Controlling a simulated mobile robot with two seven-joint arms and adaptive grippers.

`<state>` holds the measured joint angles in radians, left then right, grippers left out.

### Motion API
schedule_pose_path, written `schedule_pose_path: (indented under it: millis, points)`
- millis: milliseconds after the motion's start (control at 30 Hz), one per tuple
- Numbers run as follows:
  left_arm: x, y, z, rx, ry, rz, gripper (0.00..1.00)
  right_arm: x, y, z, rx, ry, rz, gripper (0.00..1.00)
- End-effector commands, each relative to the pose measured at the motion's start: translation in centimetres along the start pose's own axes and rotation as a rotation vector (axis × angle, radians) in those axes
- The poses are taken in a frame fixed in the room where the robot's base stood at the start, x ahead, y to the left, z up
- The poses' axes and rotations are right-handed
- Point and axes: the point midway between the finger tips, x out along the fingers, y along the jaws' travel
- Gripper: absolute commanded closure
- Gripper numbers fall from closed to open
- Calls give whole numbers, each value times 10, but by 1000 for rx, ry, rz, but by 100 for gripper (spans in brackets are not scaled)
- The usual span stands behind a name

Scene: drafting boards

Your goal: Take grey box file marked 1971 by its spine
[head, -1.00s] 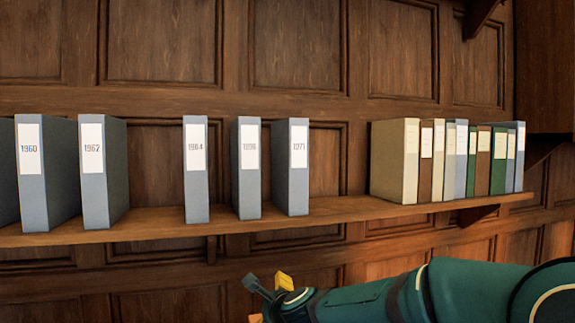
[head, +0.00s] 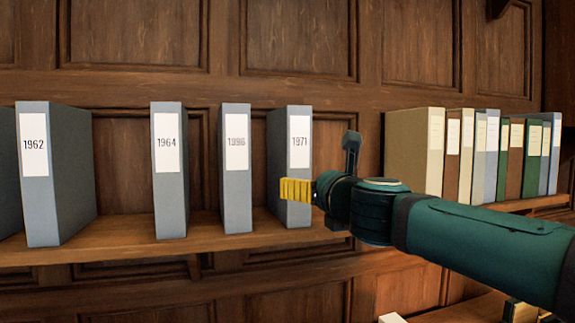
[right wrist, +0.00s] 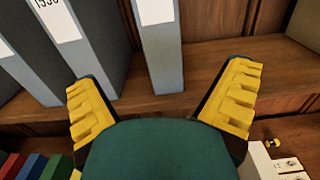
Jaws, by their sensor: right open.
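The grey box file marked 1971 (head: 290,180) stands upright on the wooden shelf, its white label facing me. My right gripper (head: 322,168) is open and empty at the lower part of its spine, partly covering its lower right side in the head view. In the right wrist view, the spine of a grey file (right wrist: 163,62), which looks like the 1971 one, stands ahead between the spread yellow-padded fingers (right wrist: 165,95). The fingers do not touch it there. My left gripper is not in view.
Grey files marked 1962 (head: 37,205), 1964 (head: 168,205) and one that seems to read 1996 (head: 236,200) stand to the left. Cream, brown and green files (head: 415,150) stand to the right, past a gap. The wooden shelf (head: 120,240) has a free front edge.

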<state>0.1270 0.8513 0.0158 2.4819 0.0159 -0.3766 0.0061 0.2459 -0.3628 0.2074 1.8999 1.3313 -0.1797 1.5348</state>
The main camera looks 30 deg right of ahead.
Motion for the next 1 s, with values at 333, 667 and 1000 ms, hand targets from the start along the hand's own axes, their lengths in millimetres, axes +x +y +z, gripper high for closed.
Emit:
schedule_pose_path:
  millis: [333,667,1000]
  points:
    - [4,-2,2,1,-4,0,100,61,0,-2,-1,3,-1,1]
    - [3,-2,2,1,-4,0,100,86,-1,-3,-1,2,-1,1]
    - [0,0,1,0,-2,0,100,128,-2,-6,-1,1,-1,1]
